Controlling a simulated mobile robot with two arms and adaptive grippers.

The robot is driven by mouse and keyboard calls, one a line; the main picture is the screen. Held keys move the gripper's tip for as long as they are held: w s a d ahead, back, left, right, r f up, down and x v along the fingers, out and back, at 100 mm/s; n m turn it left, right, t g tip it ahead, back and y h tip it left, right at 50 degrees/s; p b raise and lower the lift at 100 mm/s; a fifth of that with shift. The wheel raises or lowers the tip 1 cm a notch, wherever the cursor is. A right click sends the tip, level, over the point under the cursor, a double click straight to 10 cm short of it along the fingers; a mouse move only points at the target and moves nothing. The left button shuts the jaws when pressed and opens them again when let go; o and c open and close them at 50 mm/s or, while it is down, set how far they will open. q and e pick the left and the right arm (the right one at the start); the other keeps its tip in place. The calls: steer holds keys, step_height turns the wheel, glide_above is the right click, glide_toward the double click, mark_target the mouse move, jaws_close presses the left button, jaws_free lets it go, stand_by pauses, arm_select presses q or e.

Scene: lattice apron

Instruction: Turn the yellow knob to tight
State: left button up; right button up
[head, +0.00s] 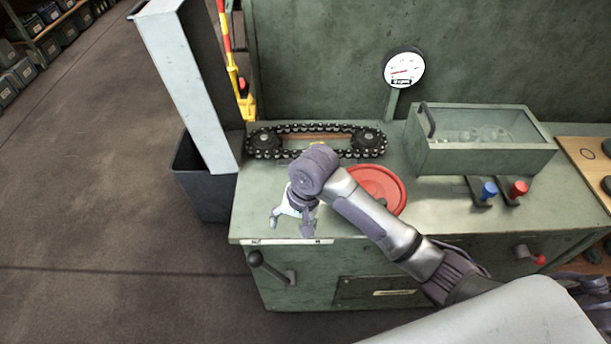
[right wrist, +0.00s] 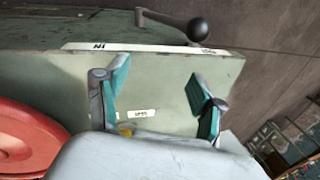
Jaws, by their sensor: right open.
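A small yellow patch (right wrist: 126,131), which may be the yellow knob, shows at the lower edge of the right wrist view, beside the left finger and mostly hidden by my gripper body. A white label (right wrist: 140,113) is next to it on the green bench top; its text is too small to read surely. In the head view I cannot see the knob; my right arm covers that area. My right gripper (head: 292,224) is open and empty, over the bench's front left corner. Its teal-padded fingers (right wrist: 156,92) are apart in the right wrist view. My left gripper is not in view.
A red disc (head: 384,183) is beside my right wrist. A black lever (head: 270,266) juts from the bench front.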

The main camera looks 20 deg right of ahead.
steer(key=w+d+r+m+g+h, duration=0.1)
steer(key=w+d+r+m, duration=0.35)
steer(key=w+r, duration=0.2)
steer(key=w+d+r+m+h, duration=0.1)
steer(key=w+d+r+m, duration=0.2)
steer(key=w+r+m, duration=0.3)
steer(key=shift+n, duration=0.65)
step_height(320, 180, down, 13)
steer(key=shift+r+p, duration=0.15)
steer(key=shift+p, duration=0.4)
